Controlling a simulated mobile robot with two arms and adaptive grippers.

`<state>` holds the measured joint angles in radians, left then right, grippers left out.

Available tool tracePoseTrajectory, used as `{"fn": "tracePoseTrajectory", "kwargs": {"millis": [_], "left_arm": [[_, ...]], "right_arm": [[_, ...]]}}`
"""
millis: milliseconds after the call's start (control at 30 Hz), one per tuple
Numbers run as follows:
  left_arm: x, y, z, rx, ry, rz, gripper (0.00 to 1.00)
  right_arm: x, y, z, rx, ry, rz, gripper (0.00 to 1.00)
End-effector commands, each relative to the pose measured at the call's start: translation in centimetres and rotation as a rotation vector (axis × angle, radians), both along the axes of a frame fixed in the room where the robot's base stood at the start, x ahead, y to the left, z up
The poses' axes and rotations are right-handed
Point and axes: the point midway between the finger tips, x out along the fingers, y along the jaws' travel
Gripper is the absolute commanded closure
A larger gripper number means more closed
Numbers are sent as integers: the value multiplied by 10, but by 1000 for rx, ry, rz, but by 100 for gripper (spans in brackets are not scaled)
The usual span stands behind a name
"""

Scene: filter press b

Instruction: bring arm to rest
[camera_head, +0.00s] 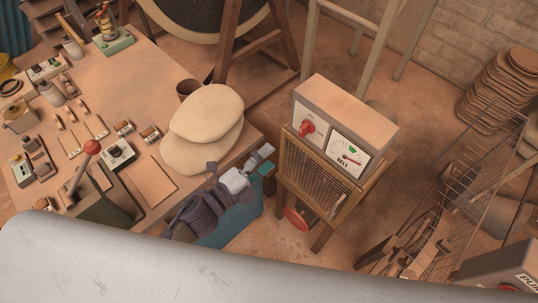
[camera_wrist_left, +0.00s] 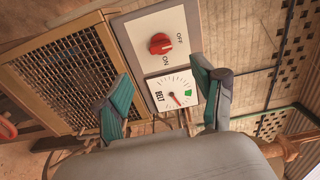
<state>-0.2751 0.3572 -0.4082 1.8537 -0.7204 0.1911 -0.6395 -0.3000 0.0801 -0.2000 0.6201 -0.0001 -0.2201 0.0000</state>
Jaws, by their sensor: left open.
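The grey BELT control box (camera_head: 345,110) sits on a wooden cabinet with a mesh front. Its red knob (camera_head: 307,128) and white dial (camera_head: 347,155) face my left gripper (camera_head: 262,161). That gripper is open and empty, with teal finger pads, left of the box and beside the table's corner. In the left wrist view, the open fingers (camera_wrist_left: 160,74) frame the box's panel, with the knob (camera_wrist_left: 160,43) marked ON and OFF and the dial (camera_wrist_left: 169,92) between and beyond them. The dial has a red needle and a green patch. I see no contact with the box. My right gripper is not in view.
The wooden table (camera_head: 150,65) at left holds two stacked pale round pads (camera_head: 206,113), a red-knobbed lever (camera_head: 92,147) and several small devices. A blue container (camera_head: 235,218) stands below my gripper. A wire rack (camera_head: 468,190) stands at right. Floor shows between cabinet and rack.

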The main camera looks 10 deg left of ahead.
Motion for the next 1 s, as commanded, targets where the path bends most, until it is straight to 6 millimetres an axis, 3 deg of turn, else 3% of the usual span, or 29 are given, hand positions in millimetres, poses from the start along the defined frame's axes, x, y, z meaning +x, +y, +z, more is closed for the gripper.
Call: {"fn": "tracePoseTrajectory", "kwargs": {"millis": [333,467,567,667,767,867,1000], "left_arm": [[0,0,0,0,1,0,31],[3,7,-21,-18,60,28,31],[6,23,-66,-62,190,97,31],[2,49,-133,-132,384,209,31],[-15,77,-204,-215,589,346,31],[-45,102,-270,-298,783,491,31],[-107,131,-354,-412,1039,715,31]], "right_arm": [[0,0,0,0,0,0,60],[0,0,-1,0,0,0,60],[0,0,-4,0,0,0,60],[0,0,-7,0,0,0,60],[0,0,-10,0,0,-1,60],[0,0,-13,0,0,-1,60],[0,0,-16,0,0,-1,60]]}}
